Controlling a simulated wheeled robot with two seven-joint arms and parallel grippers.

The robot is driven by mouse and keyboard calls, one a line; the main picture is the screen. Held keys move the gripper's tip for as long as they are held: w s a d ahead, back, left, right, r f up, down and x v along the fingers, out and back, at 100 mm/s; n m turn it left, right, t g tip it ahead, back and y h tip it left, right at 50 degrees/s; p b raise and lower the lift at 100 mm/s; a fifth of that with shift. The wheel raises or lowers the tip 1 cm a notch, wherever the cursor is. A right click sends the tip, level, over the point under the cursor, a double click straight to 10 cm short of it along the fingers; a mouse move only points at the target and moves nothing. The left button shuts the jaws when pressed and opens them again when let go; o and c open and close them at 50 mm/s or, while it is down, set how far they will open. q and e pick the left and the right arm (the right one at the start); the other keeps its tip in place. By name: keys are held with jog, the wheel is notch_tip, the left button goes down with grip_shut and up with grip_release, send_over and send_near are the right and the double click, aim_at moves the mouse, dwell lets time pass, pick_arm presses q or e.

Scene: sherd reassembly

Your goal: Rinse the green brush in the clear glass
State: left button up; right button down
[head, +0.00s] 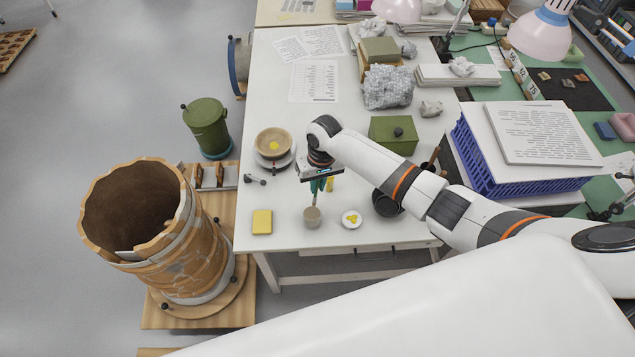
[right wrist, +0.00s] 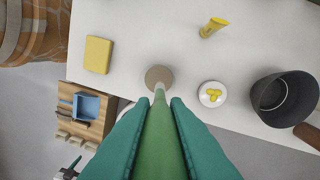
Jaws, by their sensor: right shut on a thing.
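My right gripper (head: 322,184) is shut on the green brush, with its teal fingers on either side of the handle. The green brush (right wrist: 158,140) points down, and its pale tip is at the small clear glass (head: 312,217). In the right wrist view the tip overlaps the near side of the glass (right wrist: 158,74), whose contents look greyish brown. I cannot tell how deep the tip is or whether it touches the glass. The glass stands upright on the white table.
A yellow sponge (head: 262,221) lies left of the glass. A small white dish (head: 351,219) with yellow dabs and a dark pot (right wrist: 298,92) stand to its right. The table's front edge is close.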

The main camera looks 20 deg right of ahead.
aim_at(318, 187)
jog(key=shift+r, duration=0.1)
jog(key=shift+r, duration=1.45)
